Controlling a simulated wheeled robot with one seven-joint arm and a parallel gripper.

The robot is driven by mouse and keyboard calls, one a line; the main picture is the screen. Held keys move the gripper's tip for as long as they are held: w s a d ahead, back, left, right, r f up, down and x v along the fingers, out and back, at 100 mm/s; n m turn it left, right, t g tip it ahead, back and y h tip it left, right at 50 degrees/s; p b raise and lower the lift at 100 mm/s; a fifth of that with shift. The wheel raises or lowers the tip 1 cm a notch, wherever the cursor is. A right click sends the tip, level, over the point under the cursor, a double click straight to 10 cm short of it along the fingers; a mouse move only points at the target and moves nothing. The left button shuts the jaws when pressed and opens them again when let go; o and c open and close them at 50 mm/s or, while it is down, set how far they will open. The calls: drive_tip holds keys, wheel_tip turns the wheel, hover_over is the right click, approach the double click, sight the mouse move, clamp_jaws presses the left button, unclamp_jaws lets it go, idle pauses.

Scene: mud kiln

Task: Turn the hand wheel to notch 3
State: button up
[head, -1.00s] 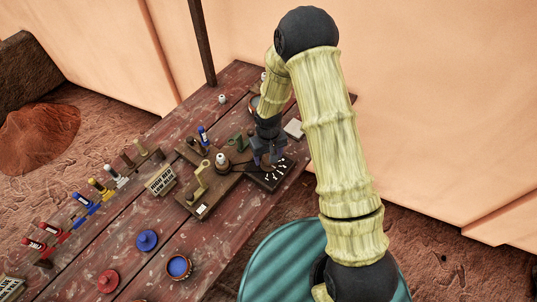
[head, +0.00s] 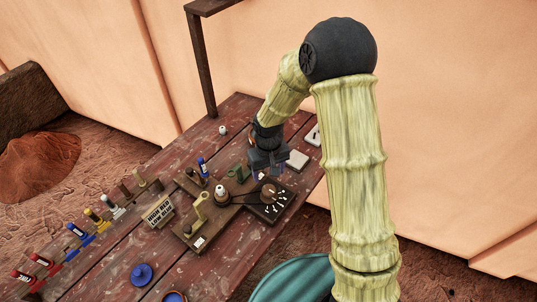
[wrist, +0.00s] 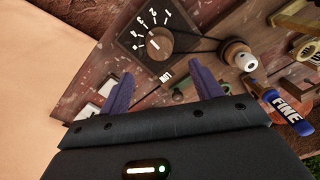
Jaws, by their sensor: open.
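The hand wheel (wrist: 160,43) is a round brown knob on a dark dial plate (wrist: 128,38) with white ticks and numerals. In the wrist view a pale mark shows on the wheel; I cannot tell surely which notch it meets. The wheel also shows in the head view (head: 268,191), on its plate (head: 274,212). My gripper (wrist: 161,76) is open and empty. Its two dark fingers point toward the plate, one each side of the wheel's line, apart from the wheel. In the head view my gripper (head: 268,168) hangs just behind the wheel.
A belt runs from the wheel to a pale-topped spindle (head: 220,191). A blue bottle (wrist: 285,108) stands nearby. Coloured bottles line the table's left edge; a blue lidded pot (head: 142,273) sits at the front.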

wheel_tip(320, 180, up, 8)
drive_tip(key=shift+r+b, duration=0.2)
drive_tip(key=shift+b, duration=0.2)
idle(0.3)
drive_tip(key=s+d+r+m+t, duration=0.2)
drive_tip(key=s+d+r+m, duration=0.2)
drive_tip(key=s+d, duration=0.8)
drive_tip(key=shift+s+d+r+t, duration=0.15)
drive_tip(key=shift+s+d+t, duration=0.2)
drive_tip(key=shift+d, duration=0.7)
